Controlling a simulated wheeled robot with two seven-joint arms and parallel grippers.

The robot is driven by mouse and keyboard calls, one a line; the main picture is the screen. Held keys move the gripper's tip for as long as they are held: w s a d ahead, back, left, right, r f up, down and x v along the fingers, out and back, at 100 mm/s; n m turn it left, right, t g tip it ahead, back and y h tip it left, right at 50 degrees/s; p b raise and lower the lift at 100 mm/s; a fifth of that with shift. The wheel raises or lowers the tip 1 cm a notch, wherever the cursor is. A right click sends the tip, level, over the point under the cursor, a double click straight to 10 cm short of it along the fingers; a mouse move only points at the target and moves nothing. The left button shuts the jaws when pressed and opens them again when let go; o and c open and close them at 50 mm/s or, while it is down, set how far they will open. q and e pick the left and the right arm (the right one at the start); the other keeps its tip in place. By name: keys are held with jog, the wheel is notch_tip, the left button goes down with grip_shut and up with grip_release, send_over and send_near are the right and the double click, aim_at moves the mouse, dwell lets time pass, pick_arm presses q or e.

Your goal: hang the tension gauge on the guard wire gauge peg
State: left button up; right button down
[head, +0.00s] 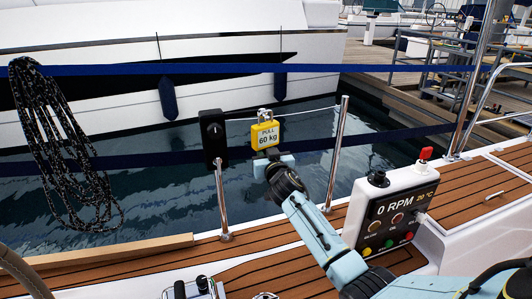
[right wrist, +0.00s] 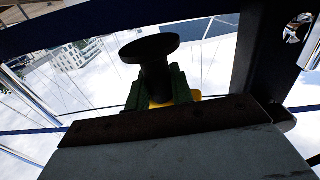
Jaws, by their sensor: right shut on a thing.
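The yellow tension gauge (head: 265,136), marked "PULL 60 kg", is upright in the head view with a metal shackle at its top. My right gripper (head: 273,160) is just below it and shut on it. In the right wrist view a black flanged knob (right wrist: 150,52) stands at the green jaws (right wrist: 162,92), with a bit of yellow between them. The thin guard wire (head: 312,110) runs from a black plate (head: 213,140) to a steel stanchion (head: 338,145), passing by the shackle. I cannot tell whether they touch. No gauge peg can be made out clearly. My left gripper is out of view.
A control box (head: 392,215) reading "0 RPM" with a red key stands right of my forearm. A short stanchion (head: 221,203) rises below the black plate. A coiled rope (head: 62,150) hangs at left. Water lies beyond the teak deck edge (head: 100,258).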

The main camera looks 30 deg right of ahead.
jog(key=shift+w+f+b, duration=0.2)
jog(key=shift+w+b, duration=0.1)
jog(key=shift+b, duration=0.05)
dwell(1.0)
jog(key=shift+f, duration=0.25)
jog(key=c, duration=1.2)
grip_release()
jog(key=shift+c, duration=0.2)
jog(key=shift+o, duration=0.5)
jog(key=p+v, duration=0.2)
jog(key=v, duration=1.1)
jog(key=shift+s+p, duration=0.2)
jog(key=shift+p, duration=0.1)
